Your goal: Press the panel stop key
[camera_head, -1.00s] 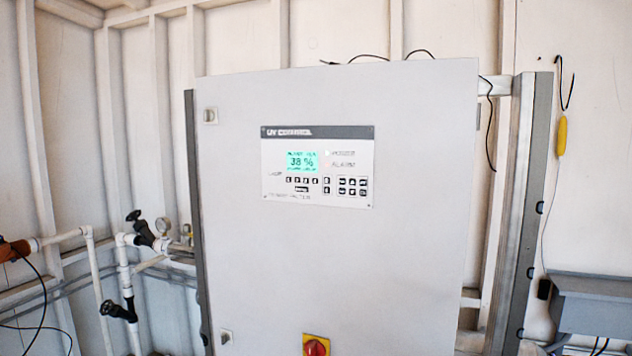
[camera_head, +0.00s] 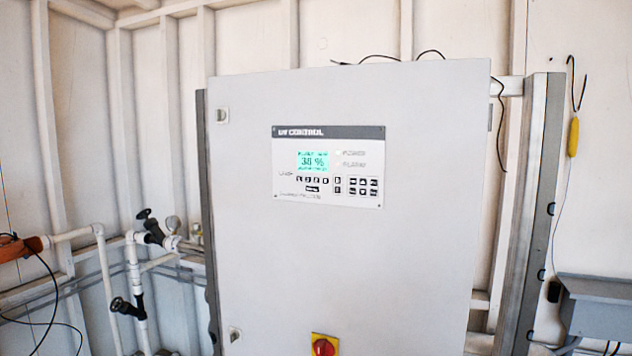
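The UV control panel (camera_head: 290,188) is a white plate with a dark header strip, on the upper front of a grey cabinet (camera_head: 345,260). Its lit green screen (camera_head: 313,161) reads 38 %. Several small dark keys (camera_head: 312,180) sit below the screen, with another block of keys (camera_head: 363,186) at the lower right. The key labels are too small to read, so I cannot tell which one is stop. My gripper is not in view.
A red rotary switch (camera_head: 323,347) on a yellow plate is low on the cabinet. White pipes with black-handled valves (camera_head: 148,225) stand at the left. A grey box (camera_head: 597,308) and a hanging yellow item (camera_head: 573,137) are at the right. Nothing blocks the panel front.

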